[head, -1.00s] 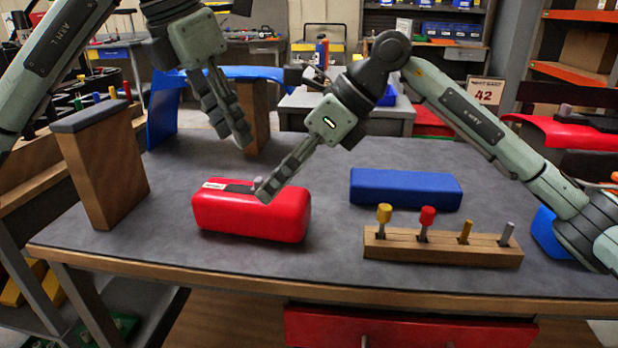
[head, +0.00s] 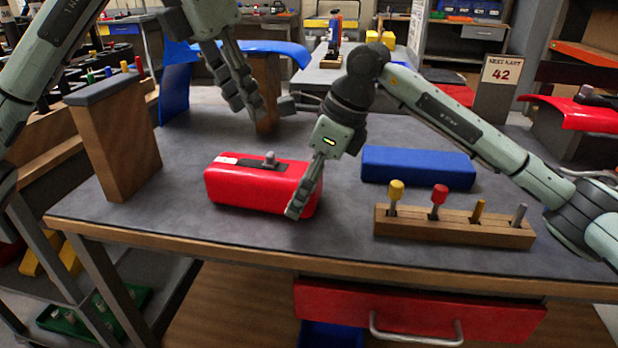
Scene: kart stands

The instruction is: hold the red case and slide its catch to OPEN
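The red case (head: 235,192) lies on the grey bench top. On its top is a dark strip with a small grey catch knob (head: 269,158); a white label (head: 226,160) sits at the left, its wording too small to read. My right gripper (head: 297,212) points down at the case's right end, its fingers overlapping the front right corner. They look close together, but whether they grip the case is unclear. My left gripper (head: 254,112) hangs above and behind the case, apart from it.
A blue case (head: 418,167) lies right of the red one. In front of it is a wooden block (head: 450,227) with several upright pegs. A tall wooden stand (head: 118,150) is at the left, and another stand (head: 265,80) is behind my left gripper. Bare bench top lies left of the red case.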

